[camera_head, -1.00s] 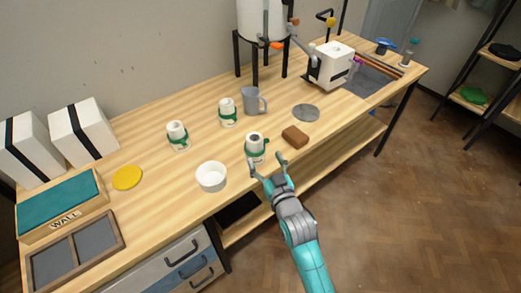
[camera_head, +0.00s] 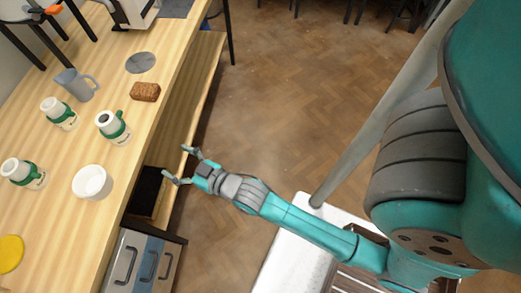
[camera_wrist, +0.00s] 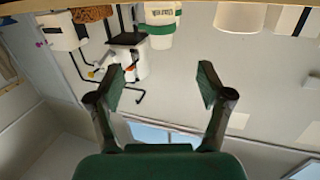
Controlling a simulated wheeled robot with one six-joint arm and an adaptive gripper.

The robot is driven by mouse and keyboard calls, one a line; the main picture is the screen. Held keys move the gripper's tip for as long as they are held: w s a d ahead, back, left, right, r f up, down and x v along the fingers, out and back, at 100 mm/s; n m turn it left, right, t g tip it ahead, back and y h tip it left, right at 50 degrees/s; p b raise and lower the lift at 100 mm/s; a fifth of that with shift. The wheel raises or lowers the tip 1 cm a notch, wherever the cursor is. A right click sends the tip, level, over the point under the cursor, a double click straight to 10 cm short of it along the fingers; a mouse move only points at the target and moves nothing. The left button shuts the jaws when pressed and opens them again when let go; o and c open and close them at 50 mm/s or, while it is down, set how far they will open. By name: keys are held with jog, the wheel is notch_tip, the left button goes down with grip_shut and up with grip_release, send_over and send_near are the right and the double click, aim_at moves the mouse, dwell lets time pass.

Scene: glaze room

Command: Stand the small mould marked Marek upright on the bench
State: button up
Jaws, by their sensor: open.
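The nearest mould (camera_head: 117,133) shows a dark opening on top. The others are a middle mould (camera_head: 62,118) and a left mould (camera_head: 25,176). In the wrist view, which is upside down, a green-banded mould (camera_wrist: 162,40) carries small lettering that seems to read Marek and looks the right way up in that inverted picture. My gripper (camera_head: 184,165) is open and empty, in front of the bench edge, to the right of the nearest mould and apart from it.
A white bowl (camera_head: 92,184), a grey mug (camera_head: 76,86), a brown block (camera_head: 145,92) and a grey disc (camera_head: 140,63) lie around the moulds. A yellow disc (camera_head: 9,253) is farther left. Drawers (camera_head: 141,264) sit below the bench. Floor in front is clear.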

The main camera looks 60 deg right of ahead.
jog(key=s+f+g, duration=0.1)
jog(key=s, duration=1.5)
jog(key=shift+s+f, duration=0.15)
jog(key=shift+f, duration=0.15)
jog(key=shift+o, duration=0.6)
jog(key=s+r, duration=0.2)
jog(key=s, duration=0.5)
jog(key=s+r+g, duration=0.1)
jog(key=s+r, duration=0.2)
jog(key=s, duration=0.4)
jog(key=shift+a, duration=0.1)
